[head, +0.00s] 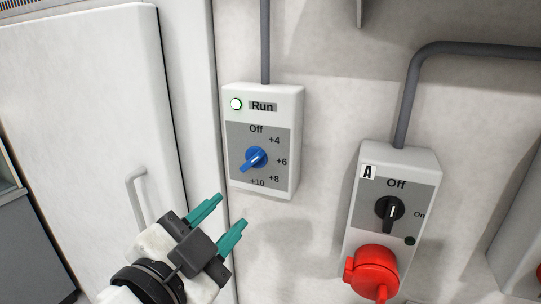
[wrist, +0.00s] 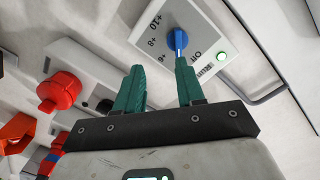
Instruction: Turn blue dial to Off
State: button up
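The blue dial (head: 255,159) is on a grey panel of a white wall box (head: 293,150) marked Run. Labels run from Off at the top through +4, +6 and +8 to +10 at the bottom. Its handle slants from lower left to upper right; it is not upright toward Off. My gripper (head: 226,210) is open and empty, below and left of the dial in the head view, apart from it. In the wrist view the dial (wrist: 178,40) appears just beyond the tip of the right finger of my gripper (wrist: 159,66); the exact gap is unclear.
A green lamp (head: 236,104) glows beside Run. To the right, another box (head: 354,215) carries a black dial (head: 390,211) and a red socket (head: 373,270). A white door (head: 80,110) with a handle (head: 132,195) stands left. Wall between the boxes is clear.

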aim_at(251, 163)
jog(key=shift+m, duration=0.5)
jog(key=w+r+p, duration=0.1)
jog(key=w, duration=0.2)
jog(key=w+d+r+p, duration=0.1)
jog(key=w, duration=0.2)
jog(key=w+d+r+p, duration=0.1)
jog(key=w, duration=0.1)
jog(key=shift+w, duration=0.4)
jog(key=shift+w+d+f+p, duration=0.2)
jog(key=shift+w+p, duration=0.2)
jog(key=shift+w, duration=0.3)
grip_shut()
